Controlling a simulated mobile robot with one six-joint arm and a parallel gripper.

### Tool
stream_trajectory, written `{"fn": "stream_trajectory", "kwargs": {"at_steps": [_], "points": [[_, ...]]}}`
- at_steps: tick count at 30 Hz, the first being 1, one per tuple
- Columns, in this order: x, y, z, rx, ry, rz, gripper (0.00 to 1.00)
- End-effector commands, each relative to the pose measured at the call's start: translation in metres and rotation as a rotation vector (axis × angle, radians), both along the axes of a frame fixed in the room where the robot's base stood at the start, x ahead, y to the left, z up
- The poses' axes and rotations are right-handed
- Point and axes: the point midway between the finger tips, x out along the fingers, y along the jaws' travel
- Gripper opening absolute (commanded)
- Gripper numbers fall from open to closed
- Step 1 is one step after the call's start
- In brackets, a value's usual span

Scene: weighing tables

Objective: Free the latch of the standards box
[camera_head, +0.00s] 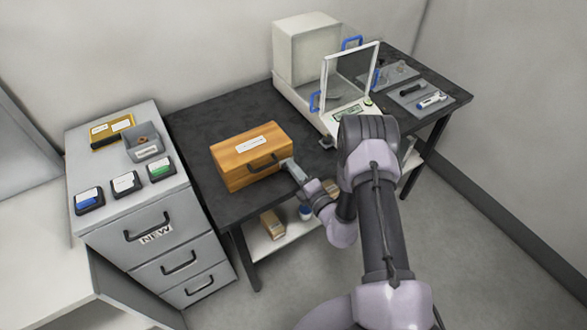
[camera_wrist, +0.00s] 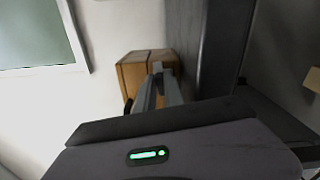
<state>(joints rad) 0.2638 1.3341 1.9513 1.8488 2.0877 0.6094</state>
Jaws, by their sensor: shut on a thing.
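The standards box (camera_head: 237,165) is a closed wooden box with a white label on its lid and a dark handle (camera_head: 263,161) on its front. It stands on the dark table. My gripper (camera_head: 289,164) is at the right end of the box front, with its fingers pointing at the wood. In the wrist view the box (camera_wrist: 131,76) is ahead, and the grey fingertips (camera_wrist: 158,70) meet its face, close together. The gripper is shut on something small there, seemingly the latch. The fingers hide the latch itself.
A balance (camera_head: 345,112) with an open glass door stands to the right on the dark table (camera_head: 200,108). Trays with small tools (camera_head: 421,97) lie farther right. A grey drawer cabinet (camera_head: 120,215) with several small boxes stands left. A carton (camera_head: 272,224) sits on the lower shelf.

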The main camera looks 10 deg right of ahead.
Motion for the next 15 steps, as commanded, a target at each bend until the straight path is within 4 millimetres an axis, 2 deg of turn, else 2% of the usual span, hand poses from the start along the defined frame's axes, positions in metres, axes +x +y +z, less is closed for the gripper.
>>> {"fn": "stream_trajectory", "kwargs": {"at_steps": [1, 3, 4, 11, 15], "points": [[-0.0006, 0.0002, -0.0008, -0.001, 0.002, 0.001, 0.19], [-0.0005, 0.0002, -0.0007, -0.001, 0.002, 0.001, 0.32], [-0.0005, 0.0002, -0.0007, 0.0, 0.001, 0.001, 0.35], [-0.0003, 0.0001, -0.0007, -0.003, 0.0, 0.0, 0.35], [-0.0005, 0.0002, -0.0009, -0.114, -0.036, 0.0, 0.35]]}}
